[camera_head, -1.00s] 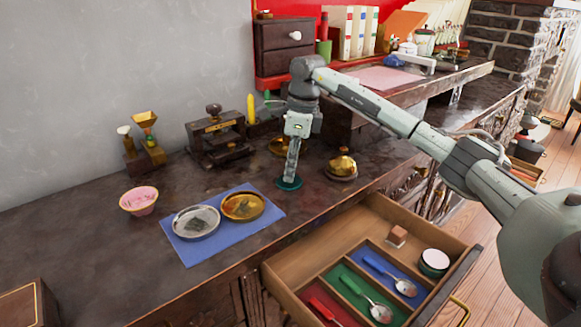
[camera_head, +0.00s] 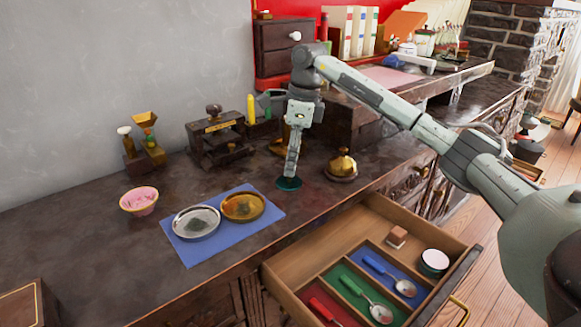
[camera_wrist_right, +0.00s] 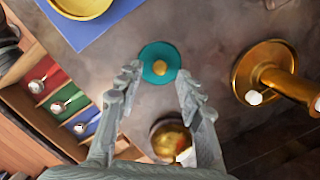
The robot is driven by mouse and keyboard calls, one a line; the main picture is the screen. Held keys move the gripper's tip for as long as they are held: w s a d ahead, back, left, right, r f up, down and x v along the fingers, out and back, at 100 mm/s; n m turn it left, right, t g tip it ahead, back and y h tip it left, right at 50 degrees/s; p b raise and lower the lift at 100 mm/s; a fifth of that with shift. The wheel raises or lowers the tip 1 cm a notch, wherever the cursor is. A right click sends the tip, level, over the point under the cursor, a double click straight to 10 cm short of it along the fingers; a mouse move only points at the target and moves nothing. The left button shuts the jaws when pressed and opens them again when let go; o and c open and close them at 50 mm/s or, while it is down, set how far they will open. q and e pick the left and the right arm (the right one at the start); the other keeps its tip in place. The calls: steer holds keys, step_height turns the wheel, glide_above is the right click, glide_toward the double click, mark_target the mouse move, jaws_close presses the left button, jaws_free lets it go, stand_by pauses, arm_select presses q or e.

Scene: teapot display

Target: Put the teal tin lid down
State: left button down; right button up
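The teal tin lid (camera_head: 289,184) lies flat on the dark counter, right of the blue mat. In the right wrist view the lid (camera_wrist_right: 159,63) shows its round gold knob on top. My right gripper (camera_head: 291,172) points down just above the lid. In the right wrist view its two fingers (camera_wrist_right: 158,80) are spread apart, with the lid beyond the gap between them and nothing gripped. My left gripper is in no view.
A brass dome on a dark base (camera_head: 342,165) stands close right of the lid. The blue mat (camera_head: 190,252) holds two round dishes. An open drawer (camera_head: 310,248) with spoons juts out in front. A brass stand (camera_wrist_right: 277,80) is close by in the wrist view.

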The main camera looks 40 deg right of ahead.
mark_target(298, 182)
step_height(298, 182, up, 10)
steer(key=d, duration=0.1)
steer(key=shift+s+f, duration=0.2)
steer(key=shift+s, duration=0.25)
steer(key=shift+s+f, duration=0.1)
